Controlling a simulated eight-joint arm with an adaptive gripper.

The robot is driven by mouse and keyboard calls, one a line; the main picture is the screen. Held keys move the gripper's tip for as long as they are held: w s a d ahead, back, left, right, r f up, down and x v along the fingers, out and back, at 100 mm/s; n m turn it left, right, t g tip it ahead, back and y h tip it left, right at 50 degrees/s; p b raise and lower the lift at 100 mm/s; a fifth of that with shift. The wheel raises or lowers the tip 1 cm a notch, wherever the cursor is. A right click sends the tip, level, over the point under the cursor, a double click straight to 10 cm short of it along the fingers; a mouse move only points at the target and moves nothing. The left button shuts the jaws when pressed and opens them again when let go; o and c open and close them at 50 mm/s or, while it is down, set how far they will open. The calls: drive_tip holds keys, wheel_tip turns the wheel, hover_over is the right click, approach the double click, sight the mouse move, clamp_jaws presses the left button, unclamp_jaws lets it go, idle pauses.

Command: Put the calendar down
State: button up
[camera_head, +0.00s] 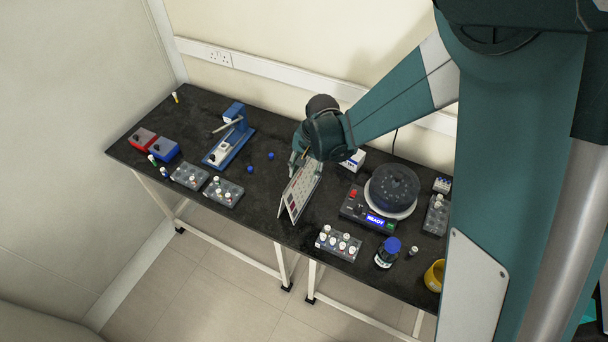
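The calendar (302,188) is a white tent-shaped desk calendar with a printed grid and a reddish strip. It is at the middle of the black bench, near its front edge. My gripper (301,163) is at the calendar's upper end, with its fingers around or against the top edge. The calendar is tilted in the picture, and I cannot tell whether its base touches the bench. The arm hides part of the gripper, and the fingertips are too small to show clearly whether they are closed on it.
Left of the calendar are a blue press (230,146), small blue caps (250,168) and vial racks (223,191). To the right are a dark round centrifuge (392,188), a control box (366,210), a vial rack (338,243), a blue-capped bottle (387,253) and a yellow cup (434,275).

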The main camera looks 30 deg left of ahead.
wheel_tip(320, 180, up, 9)
drive_tip(key=d, duration=0.1)
drive_tip(key=shift+d+r, duration=0.15)
drive_tip(key=shift+d, duration=0.15)
idle(0.9)
drive_tip(key=d+r+t, duration=0.2)
drive_tip(key=d+r, duration=0.6)
drive_tip(key=d, duration=0.6)
drive_tip(key=d+r+t, duration=0.1)
drive_tip(key=d+r, duration=0.7)
drive_tip(key=d, duration=0.5)
drive_tip(key=s+d+r+t, duration=0.1)
drive_tip(key=s+d, duration=0.3)
drive_tip(key=d, duration=0.3)
drive_tip(key=s+d+r+t+h, duration=0.1)
drive_tip(key=s+d, duration=0.3)
drive_tip(key=d, duration=0.4)
drive_tip(key=s+d+r+t+h, duration=0.1)
drive_tip(key=s+d+t, duration=0.1)
drive_tip(key=s+d, duration=0.3)
drive_tip(key=d, duration=0.3)
drive_tip(key=shift+r, duration=0.4)
